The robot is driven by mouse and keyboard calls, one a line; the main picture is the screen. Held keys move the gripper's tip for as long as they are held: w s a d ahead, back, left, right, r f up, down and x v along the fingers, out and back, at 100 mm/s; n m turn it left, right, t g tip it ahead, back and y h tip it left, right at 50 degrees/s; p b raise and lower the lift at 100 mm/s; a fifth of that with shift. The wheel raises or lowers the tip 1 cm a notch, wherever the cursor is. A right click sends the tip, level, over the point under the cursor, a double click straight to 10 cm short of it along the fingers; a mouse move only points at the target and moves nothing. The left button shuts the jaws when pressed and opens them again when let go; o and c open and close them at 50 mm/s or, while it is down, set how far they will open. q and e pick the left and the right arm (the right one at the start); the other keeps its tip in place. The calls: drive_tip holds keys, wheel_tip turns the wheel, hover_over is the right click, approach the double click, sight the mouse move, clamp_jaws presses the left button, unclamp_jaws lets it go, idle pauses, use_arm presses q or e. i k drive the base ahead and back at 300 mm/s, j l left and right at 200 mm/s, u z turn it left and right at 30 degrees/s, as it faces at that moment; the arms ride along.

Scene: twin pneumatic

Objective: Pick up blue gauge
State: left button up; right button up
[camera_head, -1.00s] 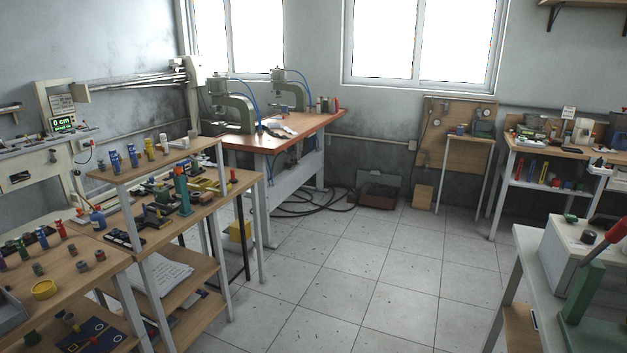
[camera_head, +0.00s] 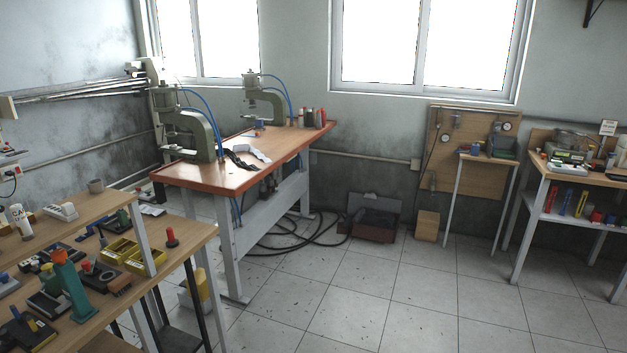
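I cannot make out a blue gauge for certain. A small blue object (camera_head: 475,149) stands on the narrow side table (camera_head: 487,158) at the back right, too small to identify. Behind it, a wooden board (camera_head: 455,185) leans on the wall and carries round gauges, one of them a pale dial (camera_head: 505,127); their colour is hard to tell. Neither of my grippers shows in the head view.
A red-topped bench (camera_head: 215,178) with two green presses (camera_head: 195,135) stands left of centre. Cluttered wooden shelves (camera_head: 185,232) fill the near left. A workbench (camera_head: 565,178) stands at right. A dark open case (camera_head: 375,218) and hoses lie by the wall. The tiled floor (camera_head: 400,300) in the middle is clear.

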sight(259, 121)
drive_tip(key=i, duration=1.95)
drive_tip(key=i+u, duration=0.2)
drive_tip(key=i, duration=0.25)
drive_tip(key=i+l+u, duration=0.25)
drive_tip(key=i, duration=0.2)
drive_tip(key=i+l+u, duration=0.2)
drive_tip(key=i, duration=0.2)
drive_tip(key=i+l+u, duration=0.25)
drive_tip(key=i, duration=0.2)
drive_tip(key=i+l+u, duration=0.1)
drive_tip(key=l, duration=0.25)
drive_tip(key=i+l+u, duration=0.1)
drive_tip(key=i+l, duration=0.15)
drive_tip(key=l, duration=0.15)
drive_tip(key=i+l+u, duration=0.15)
drive_tip(key=l, duration=0.25)
drive_tip(key=i+l+u, duration=0.1)
drive_tip(key=l, duration=0.3)
drive_tip(key=i, duration=0.05)
